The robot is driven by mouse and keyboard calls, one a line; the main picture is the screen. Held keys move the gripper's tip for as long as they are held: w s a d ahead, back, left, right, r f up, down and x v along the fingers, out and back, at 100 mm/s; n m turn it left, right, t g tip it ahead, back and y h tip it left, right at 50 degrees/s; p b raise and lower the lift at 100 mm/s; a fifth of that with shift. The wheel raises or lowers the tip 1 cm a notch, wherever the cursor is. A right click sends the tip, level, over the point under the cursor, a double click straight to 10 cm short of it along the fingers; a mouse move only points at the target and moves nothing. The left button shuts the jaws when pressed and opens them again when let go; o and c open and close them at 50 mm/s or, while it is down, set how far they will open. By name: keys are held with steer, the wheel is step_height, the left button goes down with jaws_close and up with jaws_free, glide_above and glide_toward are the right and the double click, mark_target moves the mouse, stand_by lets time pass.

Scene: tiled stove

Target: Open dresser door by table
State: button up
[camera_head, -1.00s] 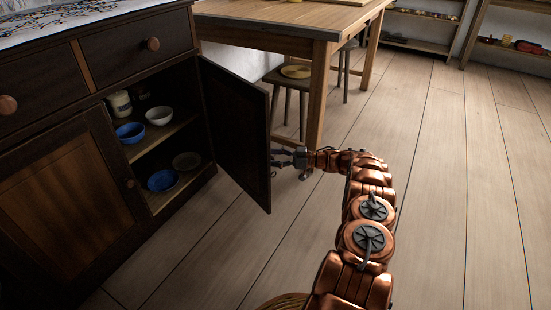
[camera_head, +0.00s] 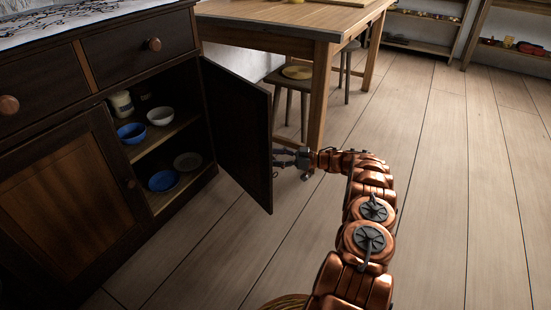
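The dark wooden dresser (camera_head: 75,75) stands at the left. Its right door (camera_head: 238,132), the one by the table (camera_head: 300,24), stands wide open and shows its side face. The open compartment holds blue and white bowls and jars on two shelf levels. My gripper (camera_head: 284,157) is at the far side of the open door, near its free edge. The fingertips are partly hidden behind the door, so I cannot tell whether they touch it or whether they are open.
The dresser's left door (camera_head: 68,200) is closed. A stool (camera_head: 297,74) stands partly under the table, close beyond my gripper. Shelves (camera_head: 418,30) line the back wall. The plank floor (camera_head: 460,180) to the right is clear. A wicker edge (camera_head: 285,302) shows at the bottom.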

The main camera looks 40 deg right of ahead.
steer(key=v, duration=1.1)
steer(key=shift+s+d, duration=0.1)
steer(key=shift+c, duration=0.2)
